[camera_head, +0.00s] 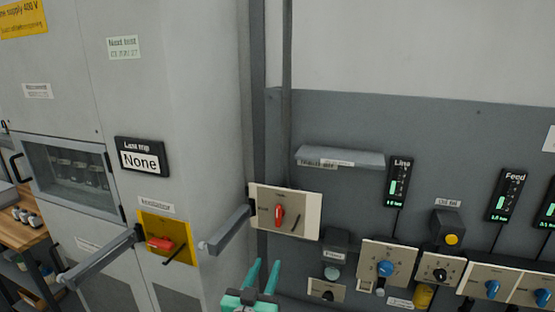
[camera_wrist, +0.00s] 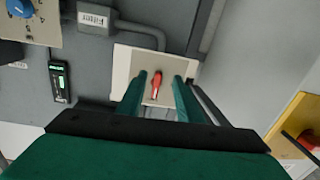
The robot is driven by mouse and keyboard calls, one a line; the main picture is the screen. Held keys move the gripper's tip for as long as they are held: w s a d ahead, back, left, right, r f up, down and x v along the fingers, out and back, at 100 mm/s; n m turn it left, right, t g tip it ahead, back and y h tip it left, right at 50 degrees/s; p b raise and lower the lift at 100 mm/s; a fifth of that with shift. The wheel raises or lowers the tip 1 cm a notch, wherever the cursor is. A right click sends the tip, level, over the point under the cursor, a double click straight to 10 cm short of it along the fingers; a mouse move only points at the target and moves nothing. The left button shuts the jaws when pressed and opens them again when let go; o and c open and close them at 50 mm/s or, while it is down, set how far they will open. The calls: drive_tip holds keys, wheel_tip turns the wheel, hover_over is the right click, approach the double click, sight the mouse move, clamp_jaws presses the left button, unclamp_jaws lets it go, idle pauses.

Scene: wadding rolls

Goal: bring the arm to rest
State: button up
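My gripper (camera_head: 264,277) shows at the bottom middle of the head view, its two teal fingers pointing up and apart. In the wrist view my gripper (camera_wrist: 160,83) is open, with nothing between the fingers. A red switch handle (camera_head: 279,215) on a cream plate (camera_head: 308,212) is on the wall above the gripper in the head view. In the wrist view the red handle (camera_wrist: 156,86) appears between the fingertips, on the plate (camera_wrist: 124,62) behind them. I see no contact between fingers and handle.
A grey bar (camera_head: 228,231) juts out left of the cream plate. Another bar (camera_head: 100,256) juts out by the yellow isolator plate (camera_head: 181,253) on the cabinet. A shelf (camera_head: 341,157) sticks out above. Control boxes (camera_head: 388,262) line the lower right wall. A wooden bench (camera_head: 27,232) stands far left.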

drive_tip(key=s+d+f+n+y, duration=0.3)
drive_tip(key=s+f+n+y, duration=0.1)
drive_tip(key=s+f, duration=1.65)
drive_tip(key=s+r+m+g, duration=0.1)
drive_tip(key=s+m, duration=0.1)
drive_tip(key=s, duration=2.5)
drive_tip(key=shift+d+g, duration=0.3)
drive_tip(key=shift+g, duration=0.1)
